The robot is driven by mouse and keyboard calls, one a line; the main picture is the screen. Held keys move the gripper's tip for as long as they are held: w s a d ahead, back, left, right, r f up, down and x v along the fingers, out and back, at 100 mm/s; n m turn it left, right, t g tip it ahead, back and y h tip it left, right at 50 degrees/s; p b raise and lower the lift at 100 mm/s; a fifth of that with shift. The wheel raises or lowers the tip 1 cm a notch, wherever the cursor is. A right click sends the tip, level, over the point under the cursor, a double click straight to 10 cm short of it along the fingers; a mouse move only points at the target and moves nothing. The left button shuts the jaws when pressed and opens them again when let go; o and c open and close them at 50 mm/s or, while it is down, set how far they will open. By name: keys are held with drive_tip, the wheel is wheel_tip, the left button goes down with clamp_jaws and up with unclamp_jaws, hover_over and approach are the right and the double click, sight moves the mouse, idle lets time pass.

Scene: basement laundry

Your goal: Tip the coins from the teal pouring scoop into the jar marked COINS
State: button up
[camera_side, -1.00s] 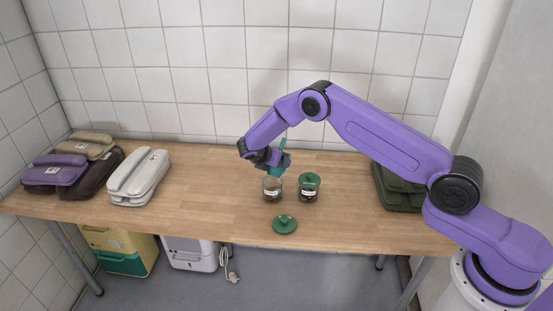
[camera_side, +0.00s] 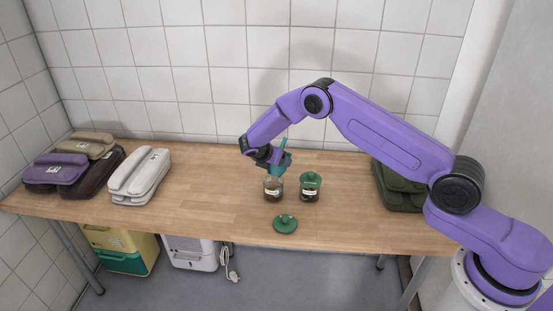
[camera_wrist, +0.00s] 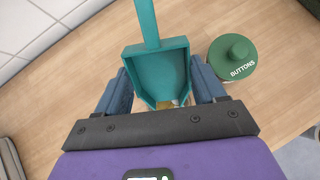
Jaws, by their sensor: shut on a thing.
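My gripper (camera_wrist: 163,92) is shut on the teal pouring scoop (camera_wrist: 160,68), with one finger on each side of it. In the side view the scoop (camera_side: 281,167) is tilted, low over the open glass jar (camera_side: 273,194) on the left of two. The label on that jar is too small to read. The scoop's visible floor looks bare; a small yellowish patch (camera_wrist: 184,102) shows at its lower lip, and I cannot tell whether it is coins.
Beside it stands a jar with a green lid (camera_side: 311,182), marked BUTTONS (camera_wrist: 232,58) in the wrist view. The table (camera_side: 205,205) between is clear.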

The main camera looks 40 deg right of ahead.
wheel_tip(320, 180, up, 2)
drive_tip(key=y, duration=0.1)
drive_tip(key=g+y, duration=0.1)
drive_tip(key=y, duration=0.1)
drive_tip(key=g+y, duration=0.1)
drive_tip(key=y, duration=0.1)
drive_tip(key=shift+d+r, duration=0.15)
drive_tip(key=shift+r, duration=0.1)
drive_tip(key=shift+r+g+y, duration=0.35)
drive_tip(key=shift+y, duration=0.6)
drive_tip(key=shift+r+g+y, duration=0.35)
drive_tip(key=shift+y, duration=0.6)
drive_tip(key=shift+s, duration=0.1)
